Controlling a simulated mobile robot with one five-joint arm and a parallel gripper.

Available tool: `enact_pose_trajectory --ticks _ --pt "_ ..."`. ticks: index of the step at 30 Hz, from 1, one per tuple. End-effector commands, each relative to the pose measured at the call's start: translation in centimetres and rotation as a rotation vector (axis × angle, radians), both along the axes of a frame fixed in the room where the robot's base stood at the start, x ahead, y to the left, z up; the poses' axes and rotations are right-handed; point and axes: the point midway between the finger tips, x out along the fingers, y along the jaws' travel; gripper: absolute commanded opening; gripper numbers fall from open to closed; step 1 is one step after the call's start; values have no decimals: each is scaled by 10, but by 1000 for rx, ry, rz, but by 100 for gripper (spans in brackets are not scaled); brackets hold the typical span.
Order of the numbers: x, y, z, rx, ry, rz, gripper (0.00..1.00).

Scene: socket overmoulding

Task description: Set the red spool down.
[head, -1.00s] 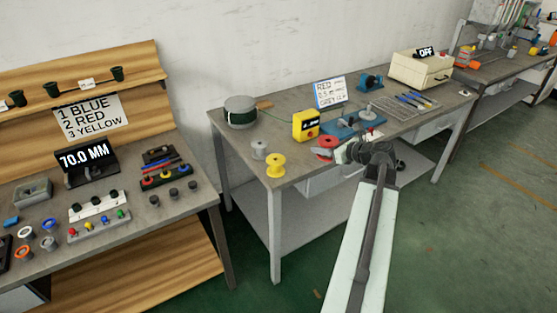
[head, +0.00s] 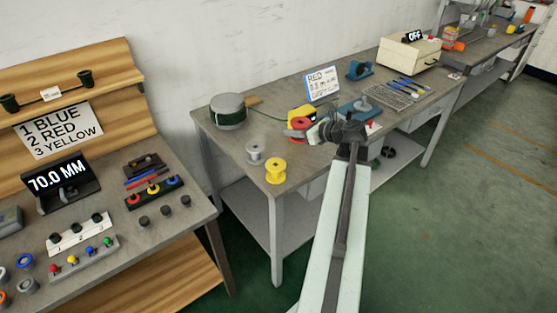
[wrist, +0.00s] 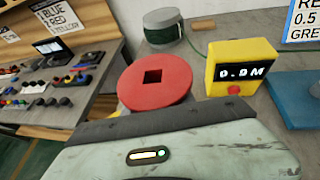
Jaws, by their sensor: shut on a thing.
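The red spool (head: 299,126) is at the end of my gripper (head: 311,132), above the middle table. In the wrist view the spool's red flange (wrist: 155,78) with a square hole faces up, just beyond the gripper body. The fingertips are hidden there. My gripper is shut on the spool. In the head view the spool covers part of the yellow meter. I cannot tell how high it is above the tabletop.
A yellow spool (head: 275,171) and a grey spool (head: 255,153) stand near the table's (head: 232,148) front left corner. The yellow meter (wrist: 241,67) is close on the right, with a dark green drum (head: 228,111) behind.

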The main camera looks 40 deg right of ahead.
Motion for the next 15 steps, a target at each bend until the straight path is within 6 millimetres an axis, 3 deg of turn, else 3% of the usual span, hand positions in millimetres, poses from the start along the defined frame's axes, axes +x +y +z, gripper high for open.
enact_pose_trajectory --ticks 2,5,12,15 --pt "-6 -2 -5 1 0 -4 0" --pt "-31 -10 -21 1 0 -14 0" --pt "-126 -27 -70 4 -9 -42 0" --pt "-152 -28 -80 4 -13 -46 0"
